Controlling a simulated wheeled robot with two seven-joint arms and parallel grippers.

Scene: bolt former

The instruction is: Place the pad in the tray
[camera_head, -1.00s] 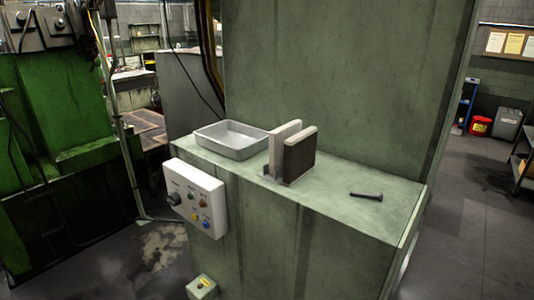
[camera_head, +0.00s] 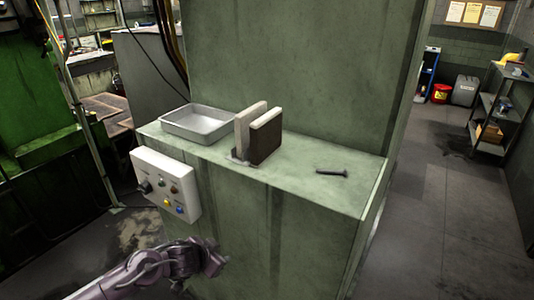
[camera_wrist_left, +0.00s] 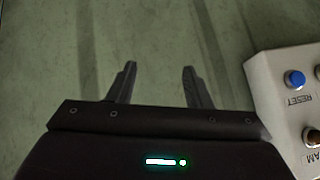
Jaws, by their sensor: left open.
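Two upright slab-like pads stand close together on the green ledge. The rear pad (camera_head: 246,124) shows a pale face and edge, and the front pad (camera_head: 267,140) has a dark brown face and a pale edge. A small grey base shows at their foot. The shallow grey metal tray (camera_head: 212,133) sits left of them and looks empty. My left gripper (camera_head: 218,258) is low in front of the cabinet, below the ledge and apart from the pads and tray. In the left wrist view its two fingers (camera_wrist_left: 159,78) are spread with nothing between them. My right gripper is not in view.
A dark bolt (camera_head: 332,172) lies on the ledge (camera_head: 305,190) right of the pads, with clear surface around it. A white control box (camera_head: 166,184) with buttons juts from the cabinet front near my left gripper. The tall green cabinet wall (camera_head: 300,60) rises behind the ledge.

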